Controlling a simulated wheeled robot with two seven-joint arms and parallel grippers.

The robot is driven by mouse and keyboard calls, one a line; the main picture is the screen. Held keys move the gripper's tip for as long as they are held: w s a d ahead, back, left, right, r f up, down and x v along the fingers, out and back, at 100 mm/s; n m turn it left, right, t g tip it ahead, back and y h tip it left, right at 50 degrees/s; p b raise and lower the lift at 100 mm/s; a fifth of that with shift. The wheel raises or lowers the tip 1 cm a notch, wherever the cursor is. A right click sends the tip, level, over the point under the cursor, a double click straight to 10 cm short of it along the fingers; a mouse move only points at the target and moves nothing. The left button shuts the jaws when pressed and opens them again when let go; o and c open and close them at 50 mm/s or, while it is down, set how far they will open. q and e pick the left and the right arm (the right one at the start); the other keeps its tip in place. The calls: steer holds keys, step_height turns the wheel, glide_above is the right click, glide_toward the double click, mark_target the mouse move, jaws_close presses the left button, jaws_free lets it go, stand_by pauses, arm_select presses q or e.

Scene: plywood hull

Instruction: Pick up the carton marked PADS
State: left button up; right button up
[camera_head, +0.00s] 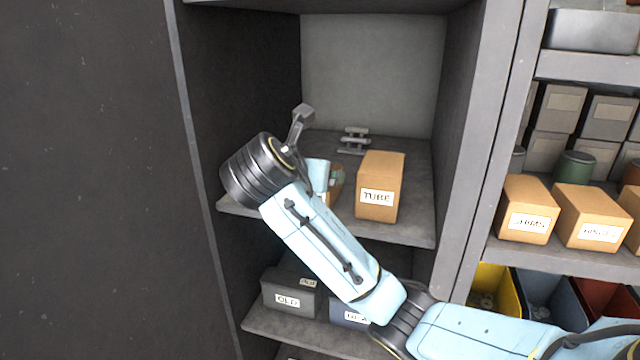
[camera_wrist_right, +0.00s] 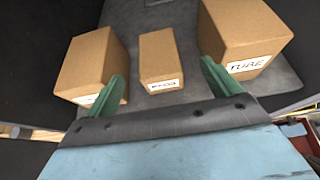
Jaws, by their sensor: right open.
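Three tan cartons stand side by side in the right wrist view. The small middle carton (camera_wrist_right: 158,56) has a blurred label that seems to read PADS. The carton marked TUBE (camera_wrist_right: 243,35) is to its right, and a larger carton (camera_wrist_right: 92,66) with a mostly hidden label is to its left. My right gripper (camera_wrist_right: 163,72) is open and empty, its green fingers on either side of the middle carton's near face, apparently short of it. In the head view my right arm hides most of a carton (camera_head: 338,185) beside the TUBE carton (camera_head: 380,185). My left gripper is out of view.
The cartons stand on a grey shelf (camera_head: 415,215) between dark side walls. A small metal fitting (camera_head: 354,141) lies behind them. A lower shelf holds a dark box marked OLD (camera_head: 289,298). A neighbouring rack at right holds more cartons (camera_head: 527,210) and coloured bins.

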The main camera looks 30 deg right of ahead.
steer(key=x, duration=0.3)
steer(key=shift+w+a+f, duration=0.1)
steer(key=shift+w+f, duration=0.05)
steer(key=shift+b+x, duration=0.3)
steer(key=shift+x, duration=0.7)
steer(key=p+x, duration=0.1)
steer(key=x, duration=0.3)
steer(key=shift+w+f, duration=0.1)
steer(key=shift+f, duration=0.1)
steer(key=shift+w+d+f, duration=0.15)
steer(key=shift+d, duration=0.25)
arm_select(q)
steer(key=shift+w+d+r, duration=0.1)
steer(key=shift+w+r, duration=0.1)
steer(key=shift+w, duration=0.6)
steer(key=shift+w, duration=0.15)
arm_select(e)
steer(key=c, duration=1.2)
